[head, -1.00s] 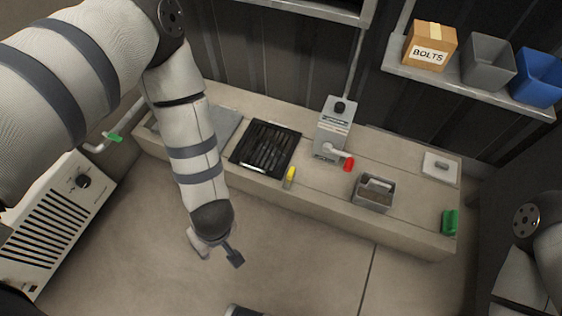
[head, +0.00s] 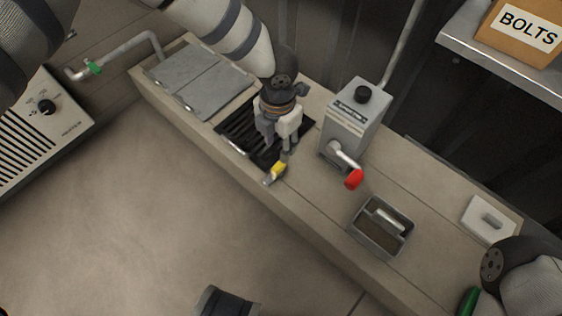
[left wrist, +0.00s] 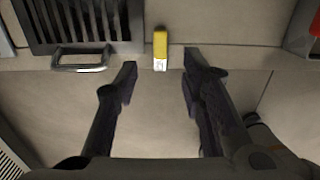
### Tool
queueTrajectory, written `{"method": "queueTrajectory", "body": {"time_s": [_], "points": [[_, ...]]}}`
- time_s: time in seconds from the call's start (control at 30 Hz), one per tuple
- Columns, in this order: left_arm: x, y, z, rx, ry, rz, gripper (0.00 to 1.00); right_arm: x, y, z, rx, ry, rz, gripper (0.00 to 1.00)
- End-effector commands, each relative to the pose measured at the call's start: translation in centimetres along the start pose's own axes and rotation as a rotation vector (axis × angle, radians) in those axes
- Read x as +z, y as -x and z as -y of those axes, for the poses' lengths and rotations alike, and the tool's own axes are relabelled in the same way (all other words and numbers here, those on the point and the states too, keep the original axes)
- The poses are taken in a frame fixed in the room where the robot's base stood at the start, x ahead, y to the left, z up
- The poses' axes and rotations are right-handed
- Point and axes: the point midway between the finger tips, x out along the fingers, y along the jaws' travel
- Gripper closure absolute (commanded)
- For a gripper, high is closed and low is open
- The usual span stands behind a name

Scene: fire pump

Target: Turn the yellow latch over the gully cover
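The yellow latch (head: 278,170) sits at the front edge of the ledge, beside the near right corner of the black slatted gully cover (head: 236,126). In the left wrist view the latch (left wrist: 160,48) is a short upright bar with a pale end toward me. The cover (left wrist: 75,22) with its metal handle (left wrist: 80,58) lies to its left. My left gripper (head: 284,156) is over the cover's right side, close to the latch. Its fingers (left wrist: 160,66) are apart, with the latch showing in line with the gap. I cannot tell whether they touch it. My right gripper is out of view.
Right of the cover stands a grey box with a crank (head: 345,157) and red grip (head: 354,180). Farther right are an open grey tray (head: 363,238) and a white plate (head: 488,221). Grey panels (head: 195,80) lie left of the cover.

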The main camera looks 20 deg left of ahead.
Motion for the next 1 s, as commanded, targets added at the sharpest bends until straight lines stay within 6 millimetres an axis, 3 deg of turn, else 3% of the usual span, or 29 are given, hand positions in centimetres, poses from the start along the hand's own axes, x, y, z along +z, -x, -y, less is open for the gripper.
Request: {"method": "queueTrajectory", "body": {"time_s": [0.03,0.1,0.33,0.5,0.73,0.9,1.0], "points": [[-0.2,-2.1,0.1,-0.001,-0.002,-0.009,0.63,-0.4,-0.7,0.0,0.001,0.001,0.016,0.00],[-0.2,-4.1,0.1,-0.001,-0.003,-0.009,0.63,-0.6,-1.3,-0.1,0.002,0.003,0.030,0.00],[-0.2,-8.7,0.0,0.001,-0.005,-0.006,0.63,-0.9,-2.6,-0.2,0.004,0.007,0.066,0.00],[-0.2,-9.7,0.0,0.001,-0.004,-0.004,0.63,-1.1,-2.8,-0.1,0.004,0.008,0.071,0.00],[-0.2,-9.6,0.0,0.001,-0.005,-0.003,0.63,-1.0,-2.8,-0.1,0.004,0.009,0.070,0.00],[-0.2,-9.6,0.0,0.001,-0.005,-0.003,1.00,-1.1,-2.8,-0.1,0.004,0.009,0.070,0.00],[-0.2,-9.6,0.0,0.001,-0.005,-0.003,1.00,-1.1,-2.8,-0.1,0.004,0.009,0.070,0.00]]}}
